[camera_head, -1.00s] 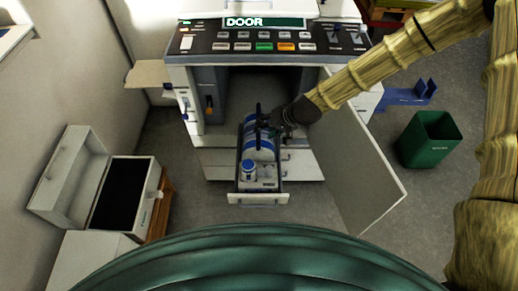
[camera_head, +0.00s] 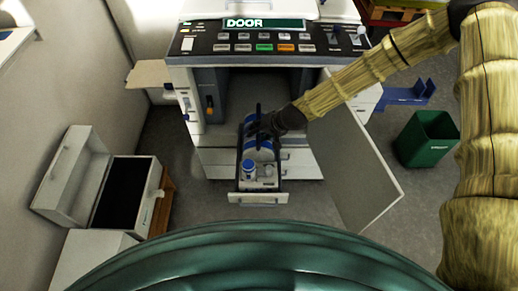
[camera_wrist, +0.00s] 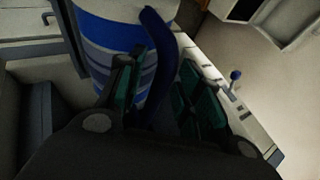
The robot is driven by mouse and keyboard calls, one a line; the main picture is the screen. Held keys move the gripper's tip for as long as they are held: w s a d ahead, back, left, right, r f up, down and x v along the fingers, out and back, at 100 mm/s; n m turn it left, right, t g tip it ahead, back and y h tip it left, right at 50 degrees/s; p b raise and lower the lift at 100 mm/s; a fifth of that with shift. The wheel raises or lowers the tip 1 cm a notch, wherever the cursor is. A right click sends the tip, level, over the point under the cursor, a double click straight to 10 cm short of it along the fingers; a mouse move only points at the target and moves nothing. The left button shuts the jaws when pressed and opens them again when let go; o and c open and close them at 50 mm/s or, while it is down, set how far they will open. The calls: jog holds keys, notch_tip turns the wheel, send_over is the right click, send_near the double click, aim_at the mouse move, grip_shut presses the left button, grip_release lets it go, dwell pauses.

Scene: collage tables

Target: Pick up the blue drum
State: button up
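The blue drum (camera_head: 264,155), with blue and white bands, sits in the pulled-out drawer (camera_head: 257,199) of the grey machine. In the wrist view the drum (camera_wrist: 100,45) fills the upper left, and its dark blue curved handle (camera_wrist: 160,50) stands out towards me. My gripper (camera_head: 264,128) is at the drum's far upper end and partly hides it. In the wrist view my gripper (camera_wrist: 160,92) has its fingers apart, one on each side of the handle. Whether either finger touches the handle is unclear.
The machine's door (camera_head: 353,160) stands open at the right of the drawer, below my arm. A small blue-capped bottle (camera_head: 248,170) stands in the drawer's front. A green bin (camera_head: 428,138) is at the right. An open white box (camera_head: 110,190) is at the left.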

grip_shut()
jog(key=shift+r, duration=0.2)
